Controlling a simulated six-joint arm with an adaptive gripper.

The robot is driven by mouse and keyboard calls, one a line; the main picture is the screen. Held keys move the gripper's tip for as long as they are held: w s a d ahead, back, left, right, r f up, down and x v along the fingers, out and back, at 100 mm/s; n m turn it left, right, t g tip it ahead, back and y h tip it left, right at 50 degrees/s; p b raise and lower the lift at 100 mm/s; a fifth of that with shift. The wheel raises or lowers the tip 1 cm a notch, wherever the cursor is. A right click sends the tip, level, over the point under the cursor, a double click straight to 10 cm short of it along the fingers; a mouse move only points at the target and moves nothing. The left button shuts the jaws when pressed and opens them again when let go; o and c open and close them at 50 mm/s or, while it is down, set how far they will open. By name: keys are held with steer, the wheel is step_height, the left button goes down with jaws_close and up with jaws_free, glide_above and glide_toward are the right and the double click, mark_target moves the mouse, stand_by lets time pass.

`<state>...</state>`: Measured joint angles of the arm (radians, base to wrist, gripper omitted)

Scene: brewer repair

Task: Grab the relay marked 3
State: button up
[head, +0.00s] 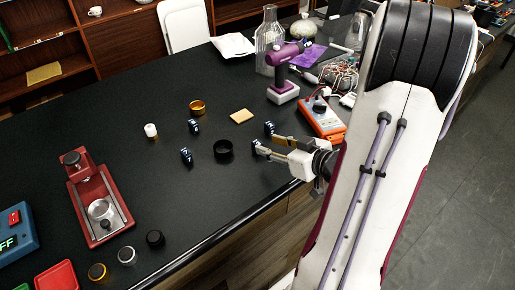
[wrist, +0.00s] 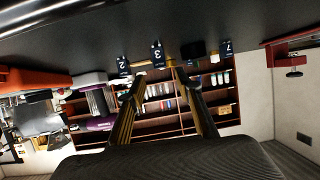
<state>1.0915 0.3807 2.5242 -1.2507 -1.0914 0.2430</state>
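The relay marked 3 (wrist: 157,53) is a small dark block with a white number. In the wrist view it appears beyond and between my fingertips, apart from them. In the head view it seems to be the small block (head: 193,126) at mid-table, its number unreadable there. My gripper (head: 264,142) is over the table's right part, its two fingers apart with nothing between them. The fingers also show in the wrist view (wrist: 157,70). The relay marked 2 (wrist: 123,65) stands close by the far finger (head: 269,128). The relay marked 7 (wrist: 227,47) stands farther left (head: 186,155).
An orange meter (head: 323,120) and a purple tool (head: 283,72) stand behind my gripper.

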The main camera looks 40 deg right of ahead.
mark_target(257, 141)
steer(key=shift+x, duration=2.6)
steer(key=shift+a, duration=0.1)
jaws_close()
